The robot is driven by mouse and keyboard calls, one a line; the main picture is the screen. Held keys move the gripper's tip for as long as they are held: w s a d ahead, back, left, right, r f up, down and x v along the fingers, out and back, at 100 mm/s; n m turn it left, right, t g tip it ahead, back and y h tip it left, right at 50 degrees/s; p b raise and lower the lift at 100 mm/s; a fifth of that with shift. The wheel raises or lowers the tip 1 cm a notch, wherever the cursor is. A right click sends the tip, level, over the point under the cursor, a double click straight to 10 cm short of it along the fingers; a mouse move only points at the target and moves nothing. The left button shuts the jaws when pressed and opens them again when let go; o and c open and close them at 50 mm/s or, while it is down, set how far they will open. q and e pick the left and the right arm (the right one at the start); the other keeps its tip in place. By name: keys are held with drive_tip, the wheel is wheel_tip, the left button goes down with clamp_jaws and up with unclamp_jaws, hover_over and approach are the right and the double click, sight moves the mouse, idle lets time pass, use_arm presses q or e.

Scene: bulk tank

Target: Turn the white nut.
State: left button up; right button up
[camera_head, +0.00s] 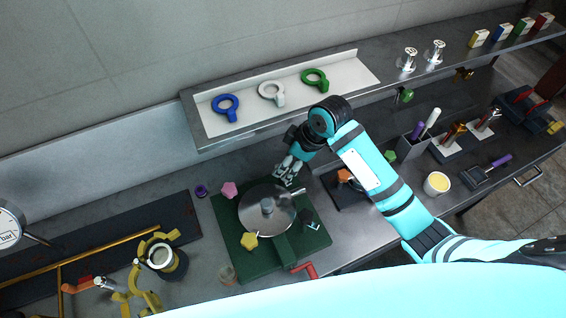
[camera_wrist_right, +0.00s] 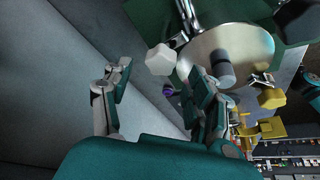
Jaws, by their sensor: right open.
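The white nut (camera_wrist_right: 160,60) shows in the right wrist view, a pale faceted block ahead of the fingers and left of the round metal lid (camera_wrist_right: 230,48). I cannot make it out in the head view, where my right gripper seems to cover that spot. My right gripper (camera_head: 288,172) is over the back right of the lid, fingers pointing down. In the wrist view its two fingers (camera_wrist_right: 158,82) are spread wide with nothing between them; the nut looks beyond the tips, but contact is hard to tell. My left gripper is not in view.
The lid (camera_head: 267,208) sits on a green base (camera_head: 230,235) with a pink nut (camera_head: 229,190), a yellow nut (camera_head: 250,241) and a dark nut (camera_head: 312,226) around it. Behind, a shelf tray (camera_head: 345,82) holds blue, white and green ring wrenches. A red handle (camera_head: 305,269) sticks out in front.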

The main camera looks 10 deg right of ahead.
drive_tip(key=shift+x, duration=1.2)
drive_tip(key=shift+a+f, duration=0.15)
drive_tip(key=shift+f, duration=0.45)
drive_tip(key=c, duration=1.1)
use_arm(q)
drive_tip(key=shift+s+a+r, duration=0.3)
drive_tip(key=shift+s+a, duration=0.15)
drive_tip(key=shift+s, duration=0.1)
use_arm(e)
drive_tip(key=shift+c, duration=0.2)
drive_tip(key=shift+m, duration=0.4)
drive_tip(key=m, duration=0.2)
drive_tip(key=m+t+h, duration=0.1)
drive_tip(key=m, duration=0.1)
drive_tip(key=shift+a+m+t+h, duration=0.15)
drive_tip(key=shift+m+t+h, duration=0.15)
drive_tip(key=shift+m, duration=0.1)
drive_tip(key=shift+r+m+t+h, duration=0.15)
drive_tip(key=shift+m+h, duration=0.35)
drive_tip(key=shift+m, duration=0.75)
drive_tip(key=shift+f+m+t+h, duration=0.15)
drive_tip(key=shift+m+h, duration=0.35)
drive_tip(key=shift+m, duration=0.75)
drive_tip(key=shift+r, duration=0.1)
